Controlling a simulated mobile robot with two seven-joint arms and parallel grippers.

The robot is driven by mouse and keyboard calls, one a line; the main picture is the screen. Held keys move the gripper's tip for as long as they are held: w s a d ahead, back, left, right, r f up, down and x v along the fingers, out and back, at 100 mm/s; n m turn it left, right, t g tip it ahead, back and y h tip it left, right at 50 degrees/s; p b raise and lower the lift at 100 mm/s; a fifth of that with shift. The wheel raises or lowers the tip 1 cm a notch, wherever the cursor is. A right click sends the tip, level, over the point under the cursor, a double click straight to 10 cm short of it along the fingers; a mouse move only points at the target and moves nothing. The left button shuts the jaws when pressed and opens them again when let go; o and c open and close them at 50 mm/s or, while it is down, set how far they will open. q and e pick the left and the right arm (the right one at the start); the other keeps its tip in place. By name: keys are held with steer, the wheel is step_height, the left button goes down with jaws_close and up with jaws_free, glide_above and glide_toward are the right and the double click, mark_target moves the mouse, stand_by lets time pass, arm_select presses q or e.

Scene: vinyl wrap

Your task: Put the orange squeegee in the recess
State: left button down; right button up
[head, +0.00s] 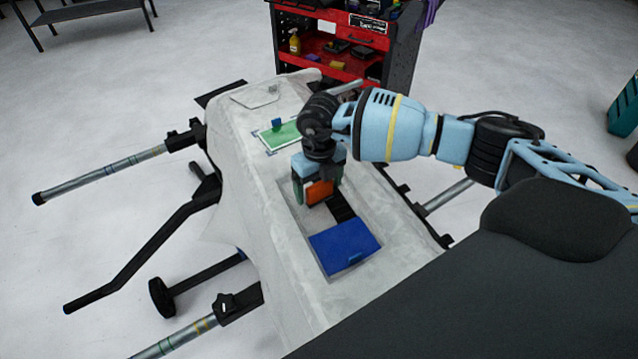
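The orange squeegee (319,192) is between the fingers of my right gripper (318,186), which points down and appears shut on it. Its orange face shows between the fingers; its top is hidden by the gripper. The recess (300,222) is a long rectangular hollow in the pale grey panel. The squeegee is at the far end of the recess; I cannot tell whether it touches the floor. My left gripper is out of view.
A blue flat piece (343,246) covers the near end of the recess, with a black strip (340,207) beside it. A green sheet with a small blue block (277,123) lies beyond. A red tool cart (335,45) stands behind. Stand bars stick out left.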

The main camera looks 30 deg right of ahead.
mark_target(319, 183)
step_height(319, 183, up, 12)
steer(key=shift+r+p, duration=0.15)
steer(key=shift+p, duration=0.15)
stand_by(0.5)
stand_by(0.5)
